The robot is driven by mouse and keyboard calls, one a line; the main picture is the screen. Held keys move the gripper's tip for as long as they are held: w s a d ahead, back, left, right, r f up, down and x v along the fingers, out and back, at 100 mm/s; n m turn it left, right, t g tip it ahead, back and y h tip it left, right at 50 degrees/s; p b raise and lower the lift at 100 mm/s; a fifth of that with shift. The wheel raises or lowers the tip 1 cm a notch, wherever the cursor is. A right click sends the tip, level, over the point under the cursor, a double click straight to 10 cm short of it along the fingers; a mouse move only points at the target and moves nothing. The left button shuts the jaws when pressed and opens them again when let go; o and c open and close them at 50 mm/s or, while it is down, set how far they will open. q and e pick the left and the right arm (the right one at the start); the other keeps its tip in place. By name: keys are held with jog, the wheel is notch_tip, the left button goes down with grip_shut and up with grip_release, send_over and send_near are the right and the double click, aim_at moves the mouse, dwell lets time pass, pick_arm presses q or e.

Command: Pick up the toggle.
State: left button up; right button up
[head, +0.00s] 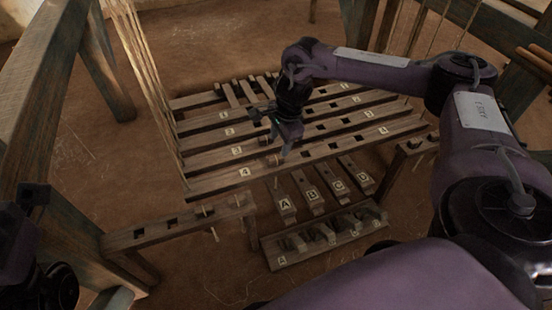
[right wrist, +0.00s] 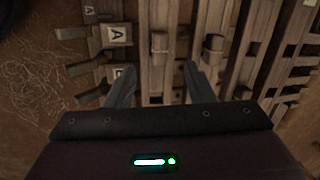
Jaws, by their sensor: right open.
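My right gripper (head: 284,148) is open and points down over the front slats of the loom frame, near label 4. In the right wrist view its two fingers (right wrist: 160,78) stand apart with nothing held between them. A small wooden peg (right wrist: 213,44), which looks like a toggle, stands up from a slat just beyond the right fingertip. It seems to be the small light piece beside the gripper in the head view (head: 274,159). My left gripper (head: 34,196) shows only as a dark part at the left edge; its jaws are unclear.
Numbered slats (head: 225,167) with square holes lie across the middle. Treadles lettered A (head: 286,205) to D lie in front, above a notched rack (head: 330,240). A low holed beam (head: 170,226) stands at left, with thin pegs on it. Bare earth floor is clear at left.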

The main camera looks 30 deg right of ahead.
aim_at(276, 158)
jog(key=f+b, duration=0.1)
jog(key=f, duration=0.1)
jog(key=f+b, duration=0.1)
jog(key=f, duration=0.1)
jog(key=w+f+b, duration=0.1)
jog(key=f, duration=0.1)
jog(key=shift+a+f, duration=0.1)
jog(key=shift+f, duration=0.3)
jog(key=shift+r, duration=0.1)
grip_shut()
